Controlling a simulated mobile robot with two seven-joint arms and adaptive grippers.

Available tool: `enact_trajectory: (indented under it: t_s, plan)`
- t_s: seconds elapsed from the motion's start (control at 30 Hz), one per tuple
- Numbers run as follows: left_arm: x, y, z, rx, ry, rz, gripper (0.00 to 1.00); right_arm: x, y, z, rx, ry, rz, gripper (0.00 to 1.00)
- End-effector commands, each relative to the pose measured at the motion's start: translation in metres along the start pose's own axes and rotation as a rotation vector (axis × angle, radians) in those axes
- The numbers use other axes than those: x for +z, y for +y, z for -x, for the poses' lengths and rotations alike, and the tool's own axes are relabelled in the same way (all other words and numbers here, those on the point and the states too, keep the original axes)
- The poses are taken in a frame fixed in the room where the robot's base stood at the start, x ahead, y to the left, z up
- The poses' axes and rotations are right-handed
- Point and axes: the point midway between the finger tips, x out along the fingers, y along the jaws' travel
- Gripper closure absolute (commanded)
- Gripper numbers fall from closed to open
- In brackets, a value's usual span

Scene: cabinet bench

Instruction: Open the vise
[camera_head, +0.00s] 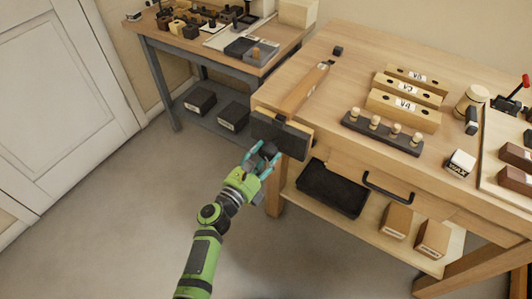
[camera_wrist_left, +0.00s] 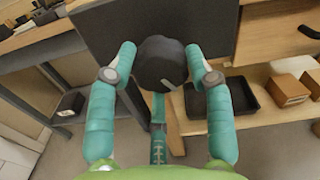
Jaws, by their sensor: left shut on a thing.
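The vise (camera_head: 281,133) is fixed at the left front corner of the wooden workbench, with a dark jaw plate facing the front. Its jaw also fills the top of the left wrist view (camera_wrist_left: 190,20). A round dark knob (camera_wrist_left: 160,63) stands out in front of the jaw. My left gripper (camera_head: 263,155) is shut on this knob, with one teal finger on each side of it in the left wrist view (camera_wrist_left: 160,65). The fingers hide part of the knob in the head view. My right gripper is in neither view.
On the workbench (camera_head: 345,60) are wooden blocks labelled V4, V5 and V6 (camera_head: 403,108), a dark rack of pegs (camera_head: 382,134) and a WAX box (camera_head: 461,163). A black tray (camera_head: 331,188) sits on the lower shelf. A second bench (camera_head: 150,25) stands behind. Floor in front is clear.

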Motion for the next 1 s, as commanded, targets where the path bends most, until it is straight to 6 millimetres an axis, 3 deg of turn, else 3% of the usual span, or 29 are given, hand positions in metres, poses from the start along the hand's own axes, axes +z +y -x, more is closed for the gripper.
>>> enact_trajectory:
  t_s: [0.3,0.77,1.0]
  plan:
    - [0.002,-0.001,0.0,0.0,0.0,0.242,0.77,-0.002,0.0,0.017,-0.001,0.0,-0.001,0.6]
    - [0.0,0.001,0.0,0.008,0.0,0.298,0.77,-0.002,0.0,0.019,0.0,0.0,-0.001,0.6]
    - [0.002,0.0,0.0,0.009,0.001,0.473,0.77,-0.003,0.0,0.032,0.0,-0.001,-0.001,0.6]
